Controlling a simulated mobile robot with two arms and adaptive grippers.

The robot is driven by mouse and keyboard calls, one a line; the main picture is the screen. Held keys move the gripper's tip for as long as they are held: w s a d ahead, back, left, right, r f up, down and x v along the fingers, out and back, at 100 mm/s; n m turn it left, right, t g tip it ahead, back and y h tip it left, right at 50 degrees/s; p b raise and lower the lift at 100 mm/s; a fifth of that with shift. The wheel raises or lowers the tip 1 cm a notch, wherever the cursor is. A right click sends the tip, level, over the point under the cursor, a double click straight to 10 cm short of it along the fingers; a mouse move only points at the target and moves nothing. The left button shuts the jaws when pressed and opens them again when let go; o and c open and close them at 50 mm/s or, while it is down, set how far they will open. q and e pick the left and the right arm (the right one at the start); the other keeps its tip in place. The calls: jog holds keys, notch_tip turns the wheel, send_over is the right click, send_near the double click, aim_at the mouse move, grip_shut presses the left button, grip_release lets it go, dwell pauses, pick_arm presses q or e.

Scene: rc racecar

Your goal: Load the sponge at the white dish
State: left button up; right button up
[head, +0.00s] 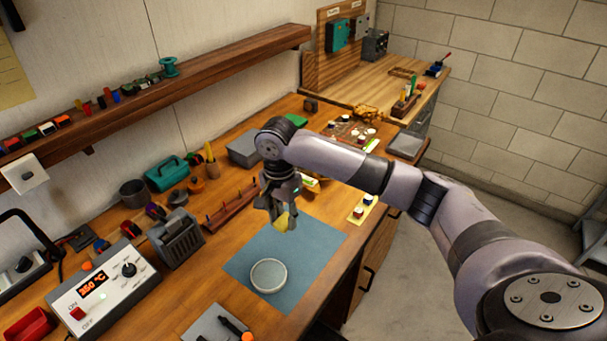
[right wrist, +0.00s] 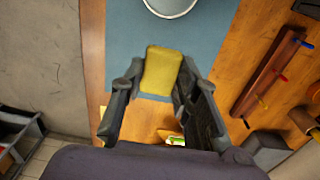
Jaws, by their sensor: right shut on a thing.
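My right gripper (head: 281,216) is shut on the yellow sponge (head: 285,221), which sticks out below the fingertips. The sponge also shows between the fingers in the right wrist view (right wrist: 161,70). The white dish (head: 268,275) is round and shallow, looks empty, and sits on the blue mat (head: 315,238). The gripper and sponge are above the far part of the mat, apart from the dish. The dish (right wrist: 170,8) is cut off at the top of the right wrist view. My left gripper is out of view.
A soldering station (head: 105,290) and a grey box (head: 177,239) stand left of the mat. A wooden rack with pegs (head: 231,208) lies behind it. A grey plate with a screwdriver (head: 215,325) is at the front. The mat around the dish is clear.

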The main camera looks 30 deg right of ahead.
pick_arm(q)
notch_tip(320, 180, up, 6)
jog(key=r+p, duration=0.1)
jog(key=p, duration=0.4)
pick_arm(e)
send_over(269, 277)
notch_tip(269, 277, down, 5)
jog(key=shift+f+b, duration=0.9)
jog(key=shift+b, duration=0.05)
pick_arm(q)
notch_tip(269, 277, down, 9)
jog(key=b, duration=0.7)
pick_arm(e)
notch_tip(269, 277, down, 5)
jog(key=shift+r, duration=0.15)
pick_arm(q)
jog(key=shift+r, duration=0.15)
pick_arm(e)
jog(key=shift+f, duration=0.5)
pick_arm(q)
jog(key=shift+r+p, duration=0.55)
jog(key=shift+p, duration=0.1)
pick_arm(e)
jog(key=shift+f, duration=0.1)
dwell(0.6)
